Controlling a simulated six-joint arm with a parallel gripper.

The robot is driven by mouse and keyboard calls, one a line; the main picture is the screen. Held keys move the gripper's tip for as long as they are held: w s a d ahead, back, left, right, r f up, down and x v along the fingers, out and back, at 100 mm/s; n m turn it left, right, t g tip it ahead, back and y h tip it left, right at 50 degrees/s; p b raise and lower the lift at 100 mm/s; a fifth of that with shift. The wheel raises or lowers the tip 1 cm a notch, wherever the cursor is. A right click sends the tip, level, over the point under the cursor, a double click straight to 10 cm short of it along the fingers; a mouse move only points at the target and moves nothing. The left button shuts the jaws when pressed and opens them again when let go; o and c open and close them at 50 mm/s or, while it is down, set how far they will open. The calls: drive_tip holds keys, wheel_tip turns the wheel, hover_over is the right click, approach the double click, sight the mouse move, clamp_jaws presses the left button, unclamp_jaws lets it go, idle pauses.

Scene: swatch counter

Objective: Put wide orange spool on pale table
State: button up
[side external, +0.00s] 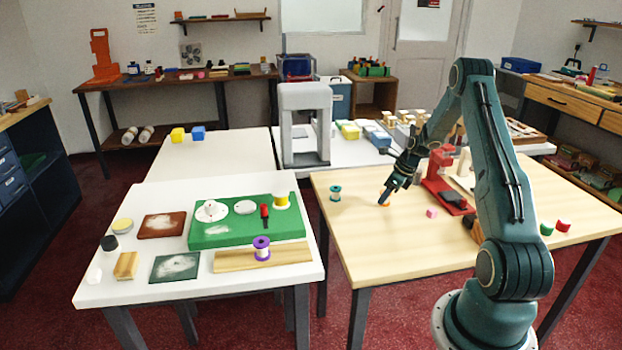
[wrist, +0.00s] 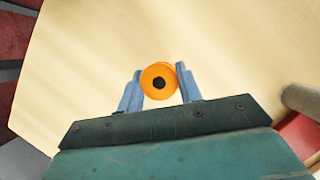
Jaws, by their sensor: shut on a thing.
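The orange spool (wrist: 158,81) is between my two blue fingers in the wrist view, with its dark centre hole facing the camera. My gripper (wrist: 160,78) is shut on it. In the side view my gripper (side external: 385,195) points down over the light wood table (side external: 390,245), and a small bit of the orange spool (side external: 386,204) shows at the fingertips. Whether the spool touches the wood top or hangs just above it, I cannot tell. The pale white table (side external: 190,295) stands to the left, across a narrow gap.
A teal spool (side external: 335,193) and a pink piece (side external: 431,212) stand near my gripper. A red stand (side external: 440,180) is to its right. The white table holds a green board (side external: 225,238), a wood plank (side external: 285,258) with a purple spool (side external: 261,248), and several small items.

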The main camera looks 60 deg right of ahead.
drive_tip(key=shift+f, duration=0.1)
drive_tip(key=o, duration=1)
drive_tip(key=shift+c, duration=0.2)
drive_tip(key=v, duration=0.7)
drive_tip(key=shift+r, duration=0.4)
